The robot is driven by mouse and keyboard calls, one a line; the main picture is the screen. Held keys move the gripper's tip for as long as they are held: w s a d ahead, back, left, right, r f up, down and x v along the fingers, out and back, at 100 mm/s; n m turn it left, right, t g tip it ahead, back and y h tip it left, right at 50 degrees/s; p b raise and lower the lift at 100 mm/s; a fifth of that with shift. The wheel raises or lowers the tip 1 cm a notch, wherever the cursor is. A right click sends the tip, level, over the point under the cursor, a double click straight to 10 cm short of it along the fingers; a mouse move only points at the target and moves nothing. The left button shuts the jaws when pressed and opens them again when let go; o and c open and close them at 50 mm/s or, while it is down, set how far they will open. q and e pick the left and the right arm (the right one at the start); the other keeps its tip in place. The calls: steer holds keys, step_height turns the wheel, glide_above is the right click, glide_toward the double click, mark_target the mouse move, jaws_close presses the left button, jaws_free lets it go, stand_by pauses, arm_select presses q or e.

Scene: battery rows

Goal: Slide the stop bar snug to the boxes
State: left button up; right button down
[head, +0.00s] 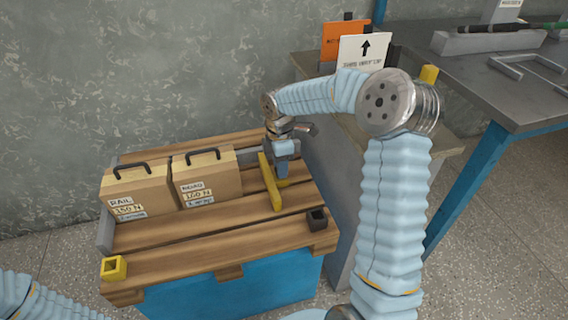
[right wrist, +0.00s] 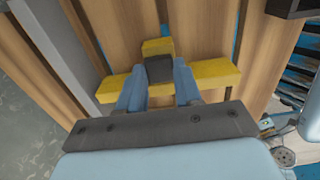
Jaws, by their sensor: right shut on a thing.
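The yellow stop bar (head: 272,189) lies on the wooden pallet, to the right of two cardboard boxes. The left box (head: 137,188) and the right box (head: 206,176) stand side by side with dark handles and labels. A strip of bare slats shows between the right box and the bar. My right gripper (head: 283,170) is at the bar. In the right wrist view its fingers are shut on the bar's upright grip (right wrist: 159,66), which has a dark block, and the bar (right wrist: 212,82) spans crosswise beyond them. My left gripper is out of view.
The wooden pallet (head: 205,249) sits on a blue base, with a yellow square socket (head: 114,268) and a black one (head: 317,219) at its front corners. A grey side rail (head: 105,233) lies left of the boxes. A cabinet with signs (head: 363,51) stands close on the right.

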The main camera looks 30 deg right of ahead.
steer(key=a, duration=0.2)
steer(key=w+a, duration=0.1)
steer(key=a, duration=0.2)
steer(key=w+a, duration=0.1)
steer(key=a, duration=0.2)
steer(key=c, duration=0.8)
jaws_free()
steer(key=shift+o, duration=0.2)
steer(key=shift+d, duration=0.1)
steer(key=shift+r, duration=0.1)
step_height(320, 180, up, 14)
steer(key=shift+p, duration=0.45)
steer(key=shift+s+f, duration=0.1)
steer(key=shift+f, duration=0.1)
